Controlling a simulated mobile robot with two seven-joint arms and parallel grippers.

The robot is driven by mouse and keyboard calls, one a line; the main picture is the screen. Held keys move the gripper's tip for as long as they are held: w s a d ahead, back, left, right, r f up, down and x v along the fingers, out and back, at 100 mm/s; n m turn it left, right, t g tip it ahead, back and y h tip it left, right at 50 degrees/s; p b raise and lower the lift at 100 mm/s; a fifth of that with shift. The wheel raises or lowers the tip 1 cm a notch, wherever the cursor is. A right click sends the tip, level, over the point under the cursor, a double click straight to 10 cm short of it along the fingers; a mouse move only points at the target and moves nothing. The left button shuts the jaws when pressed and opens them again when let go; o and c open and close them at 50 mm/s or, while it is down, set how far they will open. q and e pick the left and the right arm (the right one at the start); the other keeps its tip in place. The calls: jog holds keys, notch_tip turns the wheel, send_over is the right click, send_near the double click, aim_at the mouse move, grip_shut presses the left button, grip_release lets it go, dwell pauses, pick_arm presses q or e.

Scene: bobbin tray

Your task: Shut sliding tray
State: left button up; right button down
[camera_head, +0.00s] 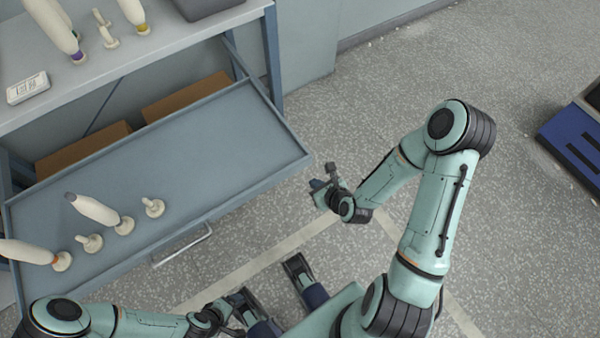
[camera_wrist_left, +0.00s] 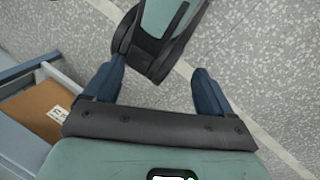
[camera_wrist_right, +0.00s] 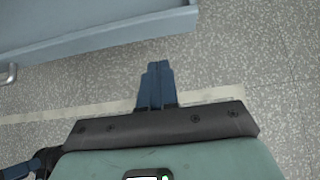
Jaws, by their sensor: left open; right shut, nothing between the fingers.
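The sliding tray (camera_head: 215,135) is a blue-grey shallow drawer, pulled out from under the workbench. Its bar handle (camera_head: 182,246) is on the front edge. My right gripper (camera_head: 317,185) is shut and empty, just off the tray's right front corner, with a small gap visible. In the right wrist view its closed fingers (camera_wrist_right: 156,82) point toward the tray's edge (camera_wrist_right: 110,40), with the handle's end (camera_wrist_right: 9,75) at the left. My left gripper (camera_wrist_left: 157,66) is open and empty, low beside my base, away from the tray front.
Several cream bobbins, some with thread cones (camera_head: 95,210), stand on the tray's left part. The workbench (camera_head: 130,70) carries more cones, a white box (camera_head: 28,88) and a grey bin (camera_head: 205,6). Cardboard boxes (camera_head: 188,97) sit beneath it.

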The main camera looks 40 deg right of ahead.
aim_at(296, 167)
jog(key=b+x, duration=0.1)
jog(key=x, duration=0.1)
jog(key=w+r+b+x, duration=0.1)
jog(key=b+x, duration=0.1)
jog(key=x, duration=0.1)
jog(key=b+x, duration=0.2)
jog(key=x, duration=0.1)
jog(key=shift+w+r, duration=0.2)
jog(key=shift+w, duration=0.1)
pick_arm(q)
jog(key=w+a+f+t+y, duration=0.1)
jog(key=w+a+f, duration=0.3)
jog(key=f, duration=0.3)
jog(key=shift+w+f+n+t, duration=0.3)
jog(key=shift+w+t, duration=0.1)
jog(key=shift+w, duration=0.4)
pick_arm(e)
jog(key=shift+w, duration=0.45)
jog(key=shift+r, duration=0.1)
